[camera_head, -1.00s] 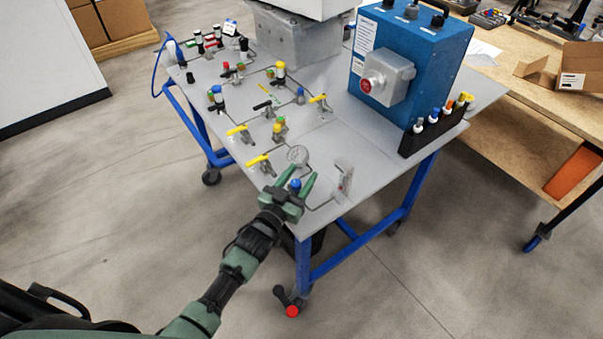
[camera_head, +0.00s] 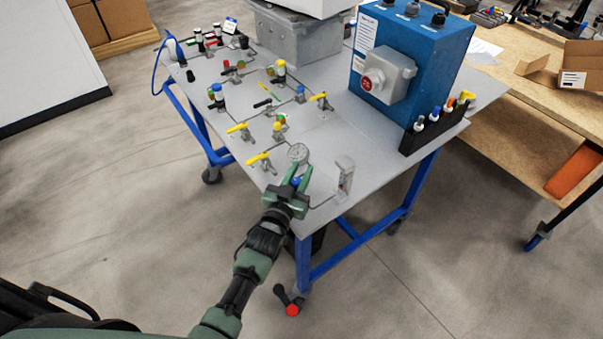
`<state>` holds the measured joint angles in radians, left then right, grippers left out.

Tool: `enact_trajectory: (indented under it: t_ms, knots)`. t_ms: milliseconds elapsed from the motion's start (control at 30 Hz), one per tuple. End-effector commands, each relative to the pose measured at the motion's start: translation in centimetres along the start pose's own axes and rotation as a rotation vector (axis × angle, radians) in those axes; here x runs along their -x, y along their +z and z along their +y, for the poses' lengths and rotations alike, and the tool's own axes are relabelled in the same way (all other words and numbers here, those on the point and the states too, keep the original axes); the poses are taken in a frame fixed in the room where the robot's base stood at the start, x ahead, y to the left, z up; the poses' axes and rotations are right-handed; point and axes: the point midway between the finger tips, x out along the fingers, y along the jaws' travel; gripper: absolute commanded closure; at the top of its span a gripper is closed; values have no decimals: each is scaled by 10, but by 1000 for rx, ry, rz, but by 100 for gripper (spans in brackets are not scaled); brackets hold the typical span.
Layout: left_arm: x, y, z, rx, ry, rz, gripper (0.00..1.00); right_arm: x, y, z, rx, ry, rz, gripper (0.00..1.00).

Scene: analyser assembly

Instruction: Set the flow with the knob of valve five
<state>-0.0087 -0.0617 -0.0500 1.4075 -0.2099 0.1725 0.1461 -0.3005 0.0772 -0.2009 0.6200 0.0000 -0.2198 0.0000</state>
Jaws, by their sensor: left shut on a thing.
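A small blue knob (camera_head: 296,181) sits near the front edge of the grey work table, between the fingers of my left gripper. My left gripper (camera_head: 297,177) reaches in from the front and is shut on this knob, with its green fingers on either side. The gripper's body hides the valve under the knob. No label showing a valve number is readable. My right gripper is not in the head view.
Yellow-handled valves (camera_head: 258,159) are to the left. A blue box with a red button (camera_head: 408,50) stands behind. The table top (camera_head: 375,160) right of the flow meter is bare.

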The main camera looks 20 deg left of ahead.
Motion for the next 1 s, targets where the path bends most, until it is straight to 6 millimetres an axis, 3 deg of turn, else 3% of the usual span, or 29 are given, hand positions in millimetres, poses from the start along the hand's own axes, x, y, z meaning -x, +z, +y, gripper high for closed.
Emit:
enact_trajectory:
  t_ms: [300, 333, 400, 767, 1000]
  knots:
    - [0, -1, 0, -1, -12, -1, 100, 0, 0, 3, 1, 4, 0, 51]
    - [0, 0, 0, -1, -12, -1, 71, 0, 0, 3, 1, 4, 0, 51]
    - [0, 0, 0, -1, -12, -1, 51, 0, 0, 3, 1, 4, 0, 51]
    - [3, 1, 0, -1, -11, -3, 51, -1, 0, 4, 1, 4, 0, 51]
    - [39, 3, 0, -2, -11, -4, 51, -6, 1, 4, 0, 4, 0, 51]
